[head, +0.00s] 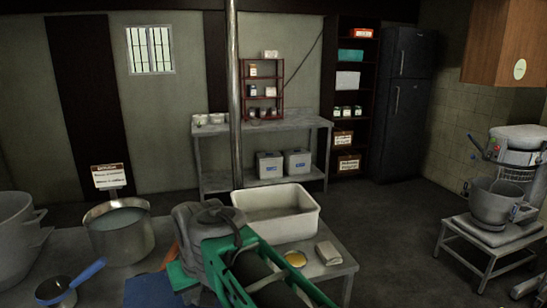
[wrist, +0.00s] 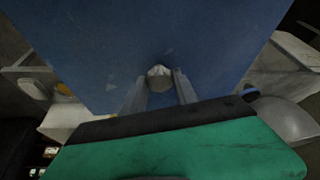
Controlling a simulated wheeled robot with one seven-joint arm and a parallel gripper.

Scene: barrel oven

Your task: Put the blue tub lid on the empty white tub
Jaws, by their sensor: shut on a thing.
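The empty white tub (head: 315,217) stands open on the near metal table in the head view, just beyond my arm. The blue tub lid (wrist: 160,35) fills much of the wrist view, flat side facing the camera. My gripper (wrist: 160,92) is shut on the small pale knob (wrist: 159,75) at the lid's middle. In the head view, a blue corner of the lid (head: 147,290) shows left of my green arm. The arm hides the rest of the lid and my fingers there. A pale edge of the tub (wrist: 60,122) seems to show past the lid in the wrist view.
A large steel pot (head: 118,240), a small saucepan with a blue handle (head: 60,290) and a label stand (head: 110,178) are at the left. A folded cloth (head: 328,252) and a round yellowish item (head: 295,259) lie in front of the tub.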

